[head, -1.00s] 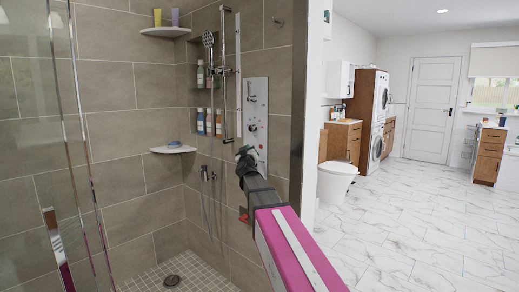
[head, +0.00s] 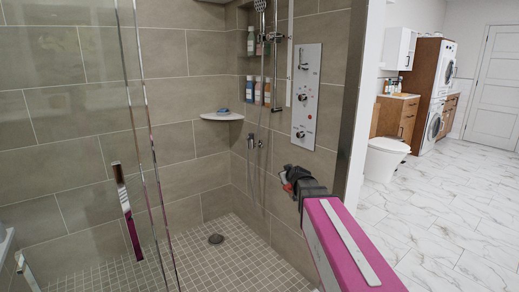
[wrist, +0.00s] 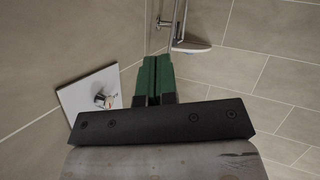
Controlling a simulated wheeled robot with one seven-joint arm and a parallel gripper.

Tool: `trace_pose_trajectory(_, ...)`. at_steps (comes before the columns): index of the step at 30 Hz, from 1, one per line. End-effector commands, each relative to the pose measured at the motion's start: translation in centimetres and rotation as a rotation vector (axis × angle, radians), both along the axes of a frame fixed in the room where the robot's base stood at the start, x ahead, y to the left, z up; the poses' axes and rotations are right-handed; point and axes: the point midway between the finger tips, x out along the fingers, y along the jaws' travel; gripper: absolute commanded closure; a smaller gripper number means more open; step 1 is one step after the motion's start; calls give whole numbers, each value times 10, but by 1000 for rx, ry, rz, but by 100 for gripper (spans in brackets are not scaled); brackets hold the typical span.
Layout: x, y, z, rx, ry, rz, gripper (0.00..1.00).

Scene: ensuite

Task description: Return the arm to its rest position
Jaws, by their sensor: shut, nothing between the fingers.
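My arm, pink with a white stripe, reaches from the lower right of the head view into the shower. My gripper (head: 290,180) is at its far end, dark and small, in front of the tiled wall below the shower panel (head: 307,97). In the wrist view the green fingers of my gripper (wrist: 157,62) are together, with nothing between them. A metal control knob on a plate (wrist: 101,98) is left of the fingers there. The fingers' contact with the wall cannot be told.
The glass shower door's metal edge and handle (head: 126,208) stand at left. Several bottles (head: 259,90) sit in a wall niche. The toilet (head: 385,157) is at right. The marble floor (head: 440,220) at right is clear.

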Motion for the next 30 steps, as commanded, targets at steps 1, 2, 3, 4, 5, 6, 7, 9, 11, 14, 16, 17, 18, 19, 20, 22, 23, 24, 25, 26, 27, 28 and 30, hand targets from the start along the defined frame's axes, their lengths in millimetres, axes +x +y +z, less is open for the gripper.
trace_pose_trajectory(1,-24,-1,-29,17,104,6,100)
trace_pose_trajectory(2,-35,-2,-46,26,168,6,100)
trace_pose_trajectory(3,-51,-3,-66,38,252,0,100)
trace_pose_trajectory(4,-64,-5,-81,45,316,-7,100)
trace_pose_trajectory(5,-77,-7,-96,53,380,-17,100)
trace_pose_trajectory(6,-95,-10,-114,59,465,-35,100)
trace_pose_trajectory(7,-109,-12,-127,64,529,-53,100)
trace_pose_trajectory(9,-144,-20,-156,70,677,-103,100)
trace_pose_trajectory(11,-174,-27,-176,69,796,-154,100)
trace_pose_trajectory(14,-218,-39,-201,60,963,-250,100)
trace_pose_trajectory(16,-242,-46,-211,50,1050,-311,100)
trace_pose_trajectory(17,-250,-49,-215,46,1081,-335,100)
trace_pose_trajectory(18,-260,-52,-219,40,1114,-362,100)
trace_pose_trajectory(19,-266,-53,-221,37,1135,-378,100)
trace_pose_trajectory(20,-270,-55,-222,35,1149,-392,100)
trace_pose_trajectory(22,-276,-57,-224,30,1172,-412,100)
trace_pose_trajectory(23,-277,-57,-224,29,1176,-417,100)
trace_pose_trajectory(24,-278,-58,-225,28,1180,-420,100)
trace_pose_trajectory(25,-278,-58,-225,29,1181,-421,100)
trace_pose_trajectory(26,-278,-58,-225,29,1181,-421,100)
trace_pose_trajectory(27,-277,-58,-225,29,1180,-421,100)
trace_pose_trajectory(28,-277,-57,-225,29,1179,-419,100)
trace_pose_trajectory(30,-277,-57,-224,29,1179,-419,100)
